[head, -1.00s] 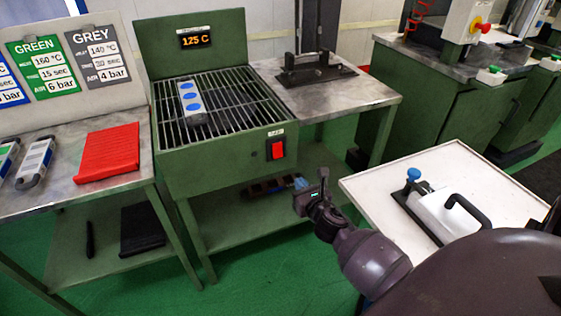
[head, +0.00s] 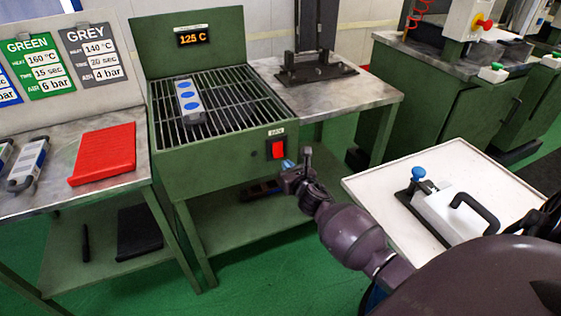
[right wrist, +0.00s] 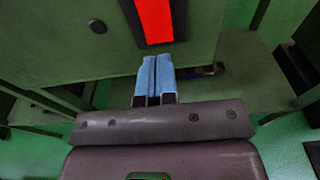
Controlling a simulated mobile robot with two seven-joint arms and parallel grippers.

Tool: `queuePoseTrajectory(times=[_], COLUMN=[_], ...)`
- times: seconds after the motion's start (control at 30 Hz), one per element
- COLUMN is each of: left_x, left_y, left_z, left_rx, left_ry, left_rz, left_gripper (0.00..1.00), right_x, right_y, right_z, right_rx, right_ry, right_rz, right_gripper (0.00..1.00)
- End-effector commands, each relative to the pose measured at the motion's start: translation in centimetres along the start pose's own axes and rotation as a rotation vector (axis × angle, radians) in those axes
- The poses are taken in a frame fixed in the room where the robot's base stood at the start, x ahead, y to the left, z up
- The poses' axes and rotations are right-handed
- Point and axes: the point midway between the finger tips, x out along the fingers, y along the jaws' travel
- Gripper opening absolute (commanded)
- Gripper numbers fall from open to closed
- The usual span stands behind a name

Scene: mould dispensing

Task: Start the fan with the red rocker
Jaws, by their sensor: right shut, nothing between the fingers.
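The red rocker (head: 277,148) sits in a dark frame on the front panel of the green fan unit (head: 205,165), under a small label. In the right wrist view the rocker (right wrist: 154,18) shows as a bright red strip at the top. My right gripper (head: 287,164) is shut and empty, just below and right of the rocker in the head view. Its blue fingertips (right wrist: 155,68) lie together below the rocker's lower end in the right wrist view, apparently a little short of the panel. My left gripper is not in view.
A grey bar with blue ovals (head: 189,102) lies on the unit's grille (head: 235,105), below a 125 C display (head: 191,38). A red pad (head: 104,153) lies on the left table. A white table (head: 375,187) stands at the right, near my right arm.

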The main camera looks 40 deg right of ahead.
Motion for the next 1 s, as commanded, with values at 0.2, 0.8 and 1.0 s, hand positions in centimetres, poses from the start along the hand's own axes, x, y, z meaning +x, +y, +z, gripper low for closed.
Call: queuePoseTrajectory(times=[0.2, 0.8, 1.0], left_x=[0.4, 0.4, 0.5], left_y=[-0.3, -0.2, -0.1], left_z=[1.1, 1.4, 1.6], left_rx=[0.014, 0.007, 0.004], left_ry=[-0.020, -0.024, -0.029], left_rz=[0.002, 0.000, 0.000], left_gripper=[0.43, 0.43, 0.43], right_x=[2.9, 4.3, 4.7], right_y=[0.0, 0.0, 0.0], right_z=[-0.3, 0.0, -0.2], right_rx=[0.000, 0.000, -0.001], right_ry=[0.004, 0.001, 0.002], right_rz=[-0.001, 0.000, 0.000], right_gripper=[0.00, 0.00, 0.00])
